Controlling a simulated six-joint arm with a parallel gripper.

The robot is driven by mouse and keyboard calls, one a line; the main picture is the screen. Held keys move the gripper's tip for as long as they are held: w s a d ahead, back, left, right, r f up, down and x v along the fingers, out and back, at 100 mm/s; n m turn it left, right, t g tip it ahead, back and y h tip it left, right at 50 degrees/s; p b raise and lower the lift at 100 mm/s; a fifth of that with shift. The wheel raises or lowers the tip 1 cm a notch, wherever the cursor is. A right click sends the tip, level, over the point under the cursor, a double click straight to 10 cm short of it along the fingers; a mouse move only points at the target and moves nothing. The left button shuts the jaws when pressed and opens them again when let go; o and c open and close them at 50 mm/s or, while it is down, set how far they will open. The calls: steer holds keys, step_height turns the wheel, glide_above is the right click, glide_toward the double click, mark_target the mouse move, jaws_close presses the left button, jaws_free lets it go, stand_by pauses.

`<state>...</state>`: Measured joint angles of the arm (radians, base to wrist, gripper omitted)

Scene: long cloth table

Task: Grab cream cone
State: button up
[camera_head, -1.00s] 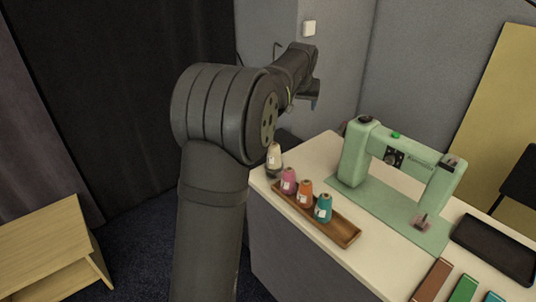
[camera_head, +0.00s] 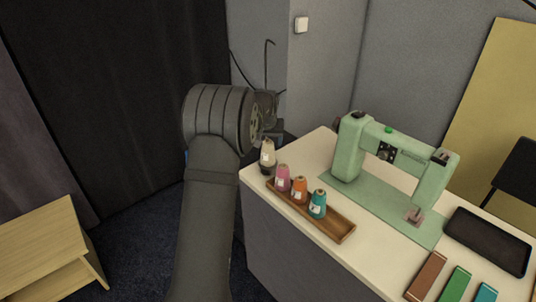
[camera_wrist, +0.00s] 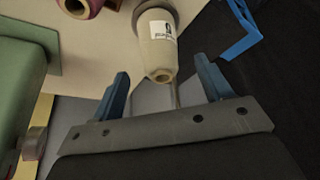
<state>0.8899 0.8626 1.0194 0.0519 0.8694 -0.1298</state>
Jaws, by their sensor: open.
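The cream cone (camera_head: 267,155) is a cream thread cone with a white label and a dark base. It stands upright on the table's left end, just beyond the pink cone (camera_head: 283,178). In the wrist view the cream cone (camera_wrist: 157,48) appears with its tip towards my gripper (camera_wrist: 167,88). The gripper's two blue fingers are apart, one on each side of the cone's tip in the picture, with nothing held. I cannot tell how far the fingers are from the cone. In the head view my arm hides most of the gripper.
A wooden tray (camera_head: 338,228) holds the pink, orange (camera_head: 300,189) and teal (camera_head: 318,203) cones. A green sewing machine (camera_head: 350,148) stands on a green mat behind it. A dark tray (camera_head: 488,240) and several coloured blocks lie at the right. A wall is behind the table.

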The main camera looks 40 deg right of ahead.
mark_target(268, 151)
steer(key=shift+x, duration=2.65)
steer(key=shift+w+d+r, duration=0.15)
steer(key=shift+d, duration=0.05)
steer(key=c, duration=1.2)
